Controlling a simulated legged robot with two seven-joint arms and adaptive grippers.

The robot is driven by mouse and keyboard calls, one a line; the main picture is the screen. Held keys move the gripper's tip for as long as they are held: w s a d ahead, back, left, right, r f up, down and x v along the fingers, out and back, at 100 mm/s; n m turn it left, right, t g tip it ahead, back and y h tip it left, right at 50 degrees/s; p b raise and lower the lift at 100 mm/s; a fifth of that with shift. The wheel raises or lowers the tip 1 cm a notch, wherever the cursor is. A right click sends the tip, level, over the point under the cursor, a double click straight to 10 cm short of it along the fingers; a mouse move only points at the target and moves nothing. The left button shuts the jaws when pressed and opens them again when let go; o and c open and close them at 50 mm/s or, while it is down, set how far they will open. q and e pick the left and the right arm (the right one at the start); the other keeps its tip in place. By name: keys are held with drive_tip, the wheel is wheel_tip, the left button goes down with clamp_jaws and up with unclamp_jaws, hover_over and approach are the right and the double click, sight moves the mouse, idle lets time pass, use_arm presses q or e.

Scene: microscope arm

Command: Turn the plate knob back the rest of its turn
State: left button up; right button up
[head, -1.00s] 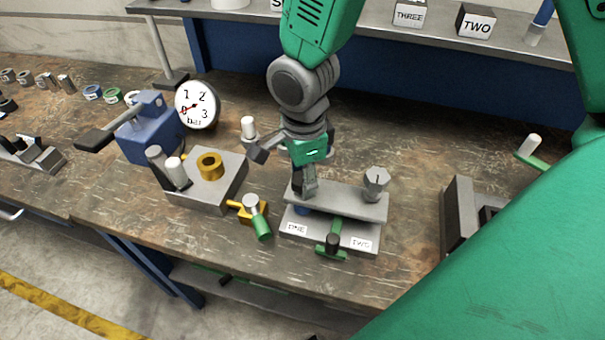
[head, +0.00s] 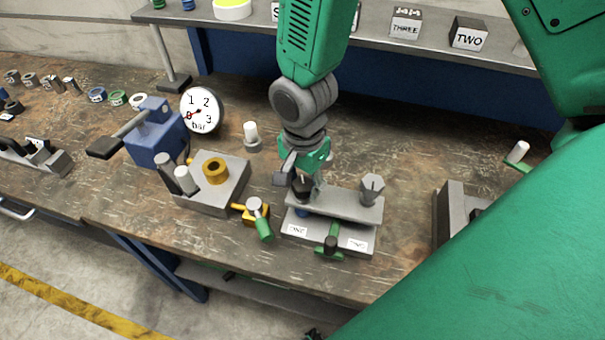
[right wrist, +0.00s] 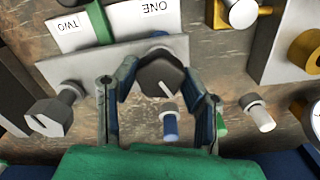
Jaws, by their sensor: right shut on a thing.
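The grey plate (head: 335,205) sits on a base with labels ONE and TWO. A dark knob (head: 303,189) stands at the plate's left end, above ONE. My right gripper (head: 300,184) reaches down from above and is shut on this knob. In the right wrist view the dark knob (right wrist: 160,78), with a white pointer line, lies between the two fingers of the gripper (right wrist: 160,80). A second, grey knob (head: 372,188) stands free at the plate's right end; it also shows in the wrist view (right wrist: 52,112). My left gripper is out of view.
A green-handled clamp (head: 331,240) is at the front of the base. A yellow valve with a green handle (head: 258,218) and a grey block with a brass ring (head: 215,178) stand to the left. A white-topped peg (head: 251,136) is behind. A dark grey fixture (head: 452,218) stands right.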

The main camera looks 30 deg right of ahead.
drive_tip(key=n+p, duration=0.2)
drive_tip(key=n, duration=0.1)
drive_tip(key=shift+w+r+n, duration=0.1)
drive_tip(key=shift+n, duration=0.3)
drive_tip(key=n+p, duration=0.1)
drive_tip(key=n, duration=0.2)
drive_tip(key=shift+n, duration=0.3)
drive_tip(key=n+p, duration=0.1)
drive_tip(key=n, duration=0.1)
drive_tip(key=shift+n, duration=0.4)
drive_tip(key=shift+o, duration=0.2)
drive_tip(key=n, duration=0.2)
drive_tip(key=shift+n, duration=0.3)
drive_tip(key=n, duration=0.4)
drive_tip(key=shift+n, duration=0.3)
drive_tip(key=shift+c, duration=0.2)
drive_tip(key=n, duration=0.4)
drive_tip(key=shift+n, duration=0.3)
drive_tip(key=n, duration=0.4)
drive_tip(key=shift+a, duration=0.1)
drive_tip(key=n, duration=0.5)
